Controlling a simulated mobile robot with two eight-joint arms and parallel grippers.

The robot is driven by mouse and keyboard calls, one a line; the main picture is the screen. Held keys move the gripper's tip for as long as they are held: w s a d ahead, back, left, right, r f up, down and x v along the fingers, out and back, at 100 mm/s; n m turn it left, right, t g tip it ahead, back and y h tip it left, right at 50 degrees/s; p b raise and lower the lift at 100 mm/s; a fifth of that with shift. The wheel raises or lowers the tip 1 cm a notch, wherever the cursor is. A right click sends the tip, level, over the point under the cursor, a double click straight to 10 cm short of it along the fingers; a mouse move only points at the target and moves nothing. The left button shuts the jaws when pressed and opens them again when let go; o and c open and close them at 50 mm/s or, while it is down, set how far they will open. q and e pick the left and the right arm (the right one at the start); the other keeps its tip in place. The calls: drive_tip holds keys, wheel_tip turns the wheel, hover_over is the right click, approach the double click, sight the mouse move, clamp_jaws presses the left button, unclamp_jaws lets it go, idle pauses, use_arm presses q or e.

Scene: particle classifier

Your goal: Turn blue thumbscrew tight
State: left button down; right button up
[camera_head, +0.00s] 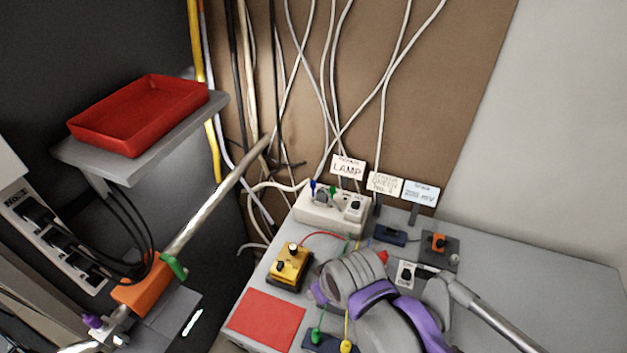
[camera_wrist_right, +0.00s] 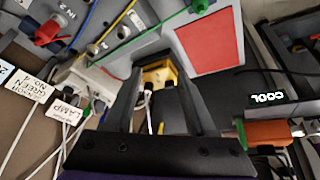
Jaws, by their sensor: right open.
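A small blue screw head (camera_head: 312,187), which looks like the blue thumbscrew, stands at the left end of the white box (camera_head: 325,211) at the back of the bench. A green one (camera_head: 334,191) is beside it. In the right wrist view the white box (camera_wrist_right: 75,75) is left of my fingers, and I cannot make out the blue screw there. My right gripper (camera_wrist_right: 158,78) is open and empty, with the yellow box (camera_wrist_right: 163,72) showing beyond and between its fingers. In the head view my right wrist hides the fingers. My left gripper is not in view.
The yellow box (camera_head: 290,268) with black knobs stands front-left of the white box. A red mat (camera_head: 265,318) lies in front. Label cards (camera_head: 347,167) and hanging cables (camera_head: 330,90) are behind. A red tray (camera_head: 140,110) sits on a shelf.

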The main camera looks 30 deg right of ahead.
drive_tip(key=w+d+r+n+g, duration=0.1)
drive_tip(key=w+d+r+n, duration=0.2)
drive_tip(key=w, duration=0.4)
drive_tip(key=w+d+r+n+g, duration=0.1)
drive_tip(key=w+r+n, duration=0.1)
drive_tip(key=w+r, duration=0.4)
drive_tip(key=w+d+r+n, duration=0.2)
drive_tip(key=w+r+n, duration=0.1)
drive_tip(key=w, duration=0.5)
drive_tip(key=n+g+b, duration=0.1)
drive_tip(key=n+g, duration=0.2)
drive_tip(key=n, duration=0.5)
hover_over(313, 182)
wheel_tip(313, 182, down, 3)
wheel_tip(313, 182, down, 9)
drive_tip(key=b, duration=0.3)
drive_tip(key=shift+f+b, duration=0.1)
drive_tip(key=shift+b, duration=0.3)
drive_tip(key=shift+f, duration=0.7)
drive_tip(key=shift+c, duration=0.3)
clamp_jaws()
